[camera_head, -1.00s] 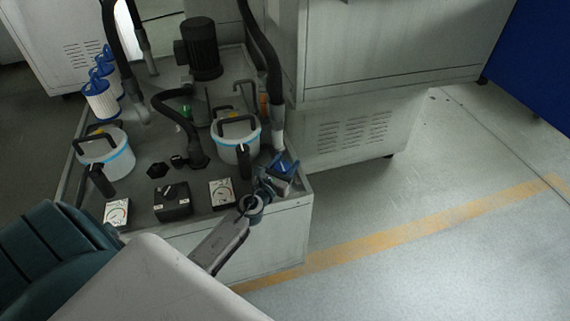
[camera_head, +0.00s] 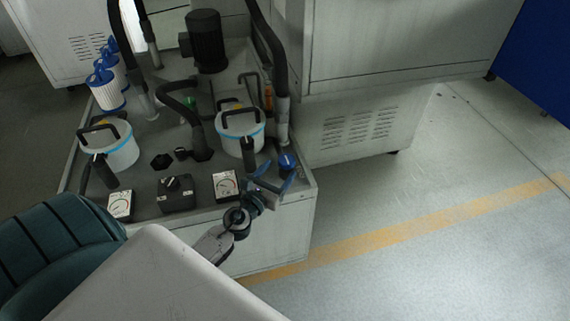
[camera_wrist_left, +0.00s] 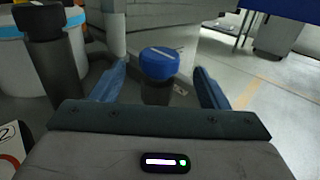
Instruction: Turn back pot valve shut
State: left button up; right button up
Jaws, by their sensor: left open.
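A round blue-topped knob (camera_head: 287,161) on a dark stem stands at the right front corner of the grey bench, close to the right-hand white pot (camera_head: 240,131); I take it for the valve. A pale line crosses its top in the left wrist view (camera_wrist_left: 159,62). My left gripper (camera_head: 276,176) is open in front of it, with blue fingers either side of the knob in the left wrist view (camera_wrist_left: 159,80). The fingers look apart from it. The other white pot (camera_head: 110,150) stands at the left. My right gripper is not in view.
Dark upright cylinders stand before the pots; one (camera_wrist_left: 60,60) is close left of my gripper. A black switch box (camera_head: 176,193) and two dial gauges (camera_head: 225,184) line the front edge. Hoses and a motor (camera_head: 207,42) stand behind. Floor at right is clear.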

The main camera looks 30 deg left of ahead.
pick_arm(q)
jog(key=shift+s+d+b, duration=0.1)
jog(key=shift+s+b, duration=0.2)
jog(key=shift+s, duration=1.35)
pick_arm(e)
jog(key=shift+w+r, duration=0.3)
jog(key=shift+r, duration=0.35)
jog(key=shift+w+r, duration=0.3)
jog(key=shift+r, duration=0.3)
pick_arm(q)
jog(key=shift+s, duration=0.1)
